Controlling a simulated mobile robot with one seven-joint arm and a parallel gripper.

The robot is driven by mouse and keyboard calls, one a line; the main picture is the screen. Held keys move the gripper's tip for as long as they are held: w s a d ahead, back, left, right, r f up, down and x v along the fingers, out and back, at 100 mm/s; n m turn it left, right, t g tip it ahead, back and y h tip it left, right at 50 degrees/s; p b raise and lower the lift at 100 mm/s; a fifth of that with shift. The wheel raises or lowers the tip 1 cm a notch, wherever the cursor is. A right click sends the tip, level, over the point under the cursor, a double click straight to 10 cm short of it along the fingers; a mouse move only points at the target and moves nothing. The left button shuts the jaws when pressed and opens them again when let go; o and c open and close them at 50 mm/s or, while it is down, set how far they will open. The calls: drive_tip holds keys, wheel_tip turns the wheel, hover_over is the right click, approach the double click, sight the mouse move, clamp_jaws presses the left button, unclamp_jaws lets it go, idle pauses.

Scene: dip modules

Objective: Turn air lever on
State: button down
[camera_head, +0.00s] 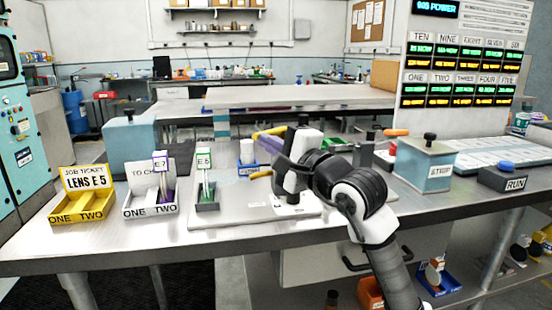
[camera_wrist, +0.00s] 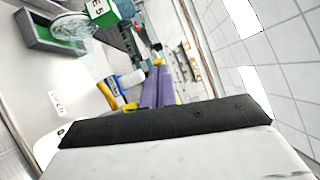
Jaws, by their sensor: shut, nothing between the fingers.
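My gripper (camera_head: 258,134) reaches left over the bench in the head view, with its fingers together and empty. In the wrist view its purple fingers (camera_wrist: 157,72) lie side by side with no gap that I can see. A yellow handle (camera_head: 262,173) shows below the fingers, near a blue tray; a yellow piece also shows beside the fingers in the wrist view (camera_wrist: 130,106). An orange handle (camera_head: 396,132) is to the right, behind my arm. No readable label tells which is the air lever. My wrist hides part of the white base plate.
A grey holder with the green E5 tag (camera_head: 204,160) stands left of my gripper. Further left are the white tray (camera_head: 150,208) and the yellow job ticket tray (camera_head: 82,210). The STRIP box (camera_head: 424,172) and RUN button box (camera_head: 507,181) stand to the right.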

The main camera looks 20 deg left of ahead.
drive_tip(key=shift+w+a+b, duration=0.15)
drive_tip(key=shift+a+b, duration=0.5)
drive_tip(key=shift+a, duration=0.05)
drive_tip(key=shift+w+a+b, duration=0.1)
drive_tip(key=shift+a+b, duration=0.5)
drive_tip(key=shift+a, duration=0.15)
